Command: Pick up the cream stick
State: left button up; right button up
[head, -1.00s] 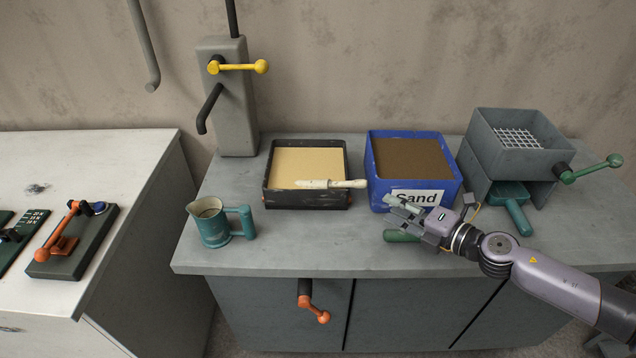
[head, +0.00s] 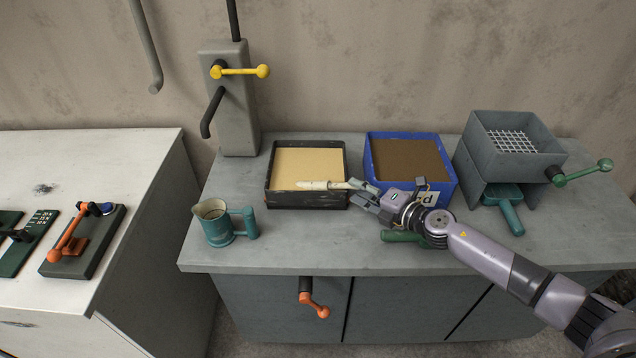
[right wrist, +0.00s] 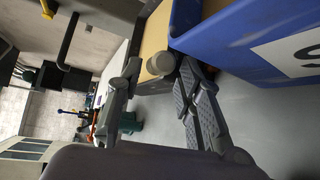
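The cream stick (head: 322,185) lies across the front rim of a black tray (head: 300,203) of pale material, its handle end pointing right over the tray's edge. My right gripper (head: 363,190) is at that handle end, in front of the gap between the tray and the blue box. In the right wrist view the stick's round end (right wrist: 160,64) shows between the tips of my two spread fingers (right wrist: 160,72). The fingers do not appear closed on it. My left gripper is not in view.
The blue box (head: 445,190) labelled Sand stands just right of my gripper. A green-handled tool (head: 398,237) lies below my wrist. A teal jug (head: 218,225) stands at the left. A grey sieve box (head: 490,165) is at the right.

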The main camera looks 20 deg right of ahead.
jog(key=shift+w+a, duration=0.1)
jog(key=shift+w, duration=0.1)
jog(key=shift+s, duration=0.1)
jog(key=shift+c, duration=0.5)
grip_shut()
